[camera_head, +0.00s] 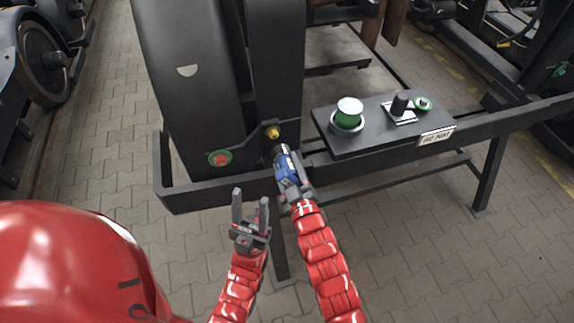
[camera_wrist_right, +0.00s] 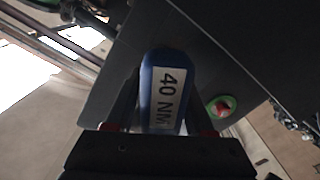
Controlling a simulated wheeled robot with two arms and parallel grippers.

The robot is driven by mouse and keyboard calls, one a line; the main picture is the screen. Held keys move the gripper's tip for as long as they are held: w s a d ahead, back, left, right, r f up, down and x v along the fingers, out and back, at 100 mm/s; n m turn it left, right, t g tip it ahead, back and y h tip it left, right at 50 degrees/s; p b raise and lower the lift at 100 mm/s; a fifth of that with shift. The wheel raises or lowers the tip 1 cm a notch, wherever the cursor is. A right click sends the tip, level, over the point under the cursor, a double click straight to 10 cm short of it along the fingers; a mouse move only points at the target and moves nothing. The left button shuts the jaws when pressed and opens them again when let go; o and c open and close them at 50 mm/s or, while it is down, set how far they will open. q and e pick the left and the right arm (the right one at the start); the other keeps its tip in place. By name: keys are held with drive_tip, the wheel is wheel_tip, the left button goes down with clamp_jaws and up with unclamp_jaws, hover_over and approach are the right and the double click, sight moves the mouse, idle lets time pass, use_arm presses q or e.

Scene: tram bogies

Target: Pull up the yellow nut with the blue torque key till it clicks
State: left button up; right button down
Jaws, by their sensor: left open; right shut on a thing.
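The yellow nut (camera_head: 273,132) sits on the dark upright bogie part. My right gripper (camera_head: 294,183) is shut on the blue torque key (camera_head: 285,166), whose dark head points up toward the nut, just below it. I cannot tell whether the head touches the nut. In the right wrist view the blue torque key (camera_wrist_right: 165,75) shows a white label reading "40 NM" between the fingers, and the nut is not seen there. My left gripper (camera_head: 250,206) is open and empty, with its fingers pointing up, left of and below the key.
A red knob on a green ring (camera_head: 220,158) is on the bogie part, left of the nut. A dark frame rail (camera_head: 225,195) runs in front.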

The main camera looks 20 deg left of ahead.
sight(276, 138)
drive_tip(key=shift+w+a+r, duration=0.1)
drive_tip(key=shift+w+a, duration=0.2)
drive_tip(key=shift+w, duration=0.1)
drive_tip(key=shift+b+x, duration=0.5)
drive_tip(key=shift+x, duration=0.45)
drive_tip(key=shift+b+x, duration=0.5)
drive_tip(key=shift+x, duration=1.35)
drive_tip(key=shift+m, duration=1.1)
